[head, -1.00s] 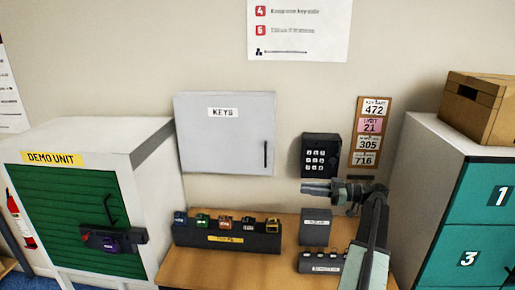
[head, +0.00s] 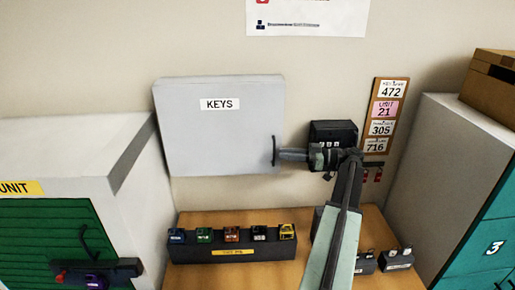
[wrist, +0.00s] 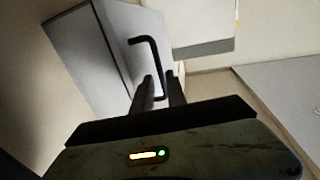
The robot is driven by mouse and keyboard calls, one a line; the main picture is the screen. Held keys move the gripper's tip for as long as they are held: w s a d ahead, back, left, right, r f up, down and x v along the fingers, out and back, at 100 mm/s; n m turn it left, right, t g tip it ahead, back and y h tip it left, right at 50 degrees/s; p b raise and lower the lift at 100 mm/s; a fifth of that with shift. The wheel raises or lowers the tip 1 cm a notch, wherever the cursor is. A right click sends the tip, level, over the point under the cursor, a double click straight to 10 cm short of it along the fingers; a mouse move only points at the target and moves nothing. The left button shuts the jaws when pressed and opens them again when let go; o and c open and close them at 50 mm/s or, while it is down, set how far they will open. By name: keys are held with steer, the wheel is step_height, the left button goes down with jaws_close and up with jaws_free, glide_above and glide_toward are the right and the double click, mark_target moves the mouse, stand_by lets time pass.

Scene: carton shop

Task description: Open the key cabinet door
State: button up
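The grey key cabinet (head: 215,140), labelled KEYS, hangs on the wall left of centre in the head view. Its door looks shut. The black bar handle (head: 274,151) is near the door's lower right edge. My gripper (head: 282,154) reaches it from the right. In the wrist view, the handle (wrist: 152,50) runs down between the two fingertips of my gripper (wrist: 160,78). The fingers look apart, with a narrow gap around the bar; contact is not clear. The cabinet also fills the upper left there (wrist: 90,60).
A dark keypad (head: 333,133) is on the wall behind my wrist, partly hidden. A board of number tags (head: 385,115) hangs right of it. A key rack (head: 232,247) stands on the wooden table (head: 195,280) below. A green-fronted demo unit (head: 40,235) stands left, teal lockers (head: 485,240) right.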

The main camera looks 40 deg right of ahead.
mark_target(266, 152)
steer(key=x, duration=0.8)
steer(key=shift+d, duration=0.1)
steer(key=shift+s, duration=0.1)
jaws_close()
stand_by(1.1)
